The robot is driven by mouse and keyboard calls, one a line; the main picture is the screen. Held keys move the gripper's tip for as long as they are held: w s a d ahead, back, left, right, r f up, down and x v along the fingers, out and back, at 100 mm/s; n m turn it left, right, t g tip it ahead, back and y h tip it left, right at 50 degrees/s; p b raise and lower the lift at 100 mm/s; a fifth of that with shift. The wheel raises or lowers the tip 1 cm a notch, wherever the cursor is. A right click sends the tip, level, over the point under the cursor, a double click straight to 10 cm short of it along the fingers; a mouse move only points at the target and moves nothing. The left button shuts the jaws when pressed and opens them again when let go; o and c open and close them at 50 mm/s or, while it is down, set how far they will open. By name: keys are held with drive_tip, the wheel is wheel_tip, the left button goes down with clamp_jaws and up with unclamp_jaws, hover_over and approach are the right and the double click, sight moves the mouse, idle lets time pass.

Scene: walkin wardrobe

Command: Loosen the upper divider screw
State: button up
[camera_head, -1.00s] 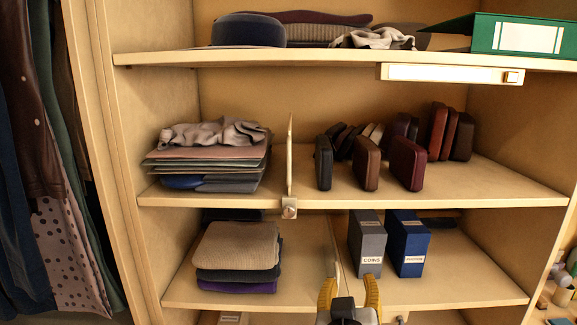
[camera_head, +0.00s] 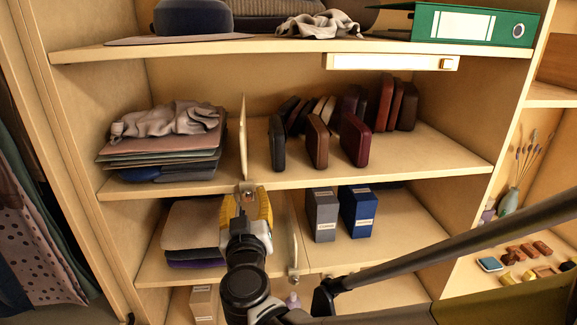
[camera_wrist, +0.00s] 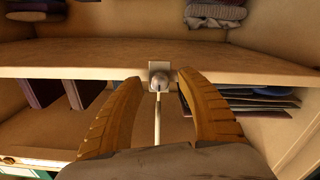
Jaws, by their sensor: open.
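The upper divider (camera_head: 243,140) is a thin upright panel on the middle shelf. Its screw (camera_head: 246,187) sits on a small metal clamp at the shelf's front edge, partly hidden by my fingers. In the wrist view, which looks turned over, the round screw head (camera_wrist: 159,84) shows in the middle, between my two fingertips. My gripper (camera_head: 246,196) is open, its yellow ridged fingers pointing at the shelf edge. One finger is on each side of the screw. I see no clear contact with it.
A lower divider (camera_head: 294,235) with its own screw (camera_head: 293,272) stands below right. A stack of folders (camera_head: 165,155), dark cases (camera_head: 317,142) and two boxes (camera_head: 322,215) stand nearby.

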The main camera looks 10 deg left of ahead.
drive_tip(key=shift+w+a, duration=0.1)
drive_tip(key=shift+w, duration=0.35)
clamp_jaws()
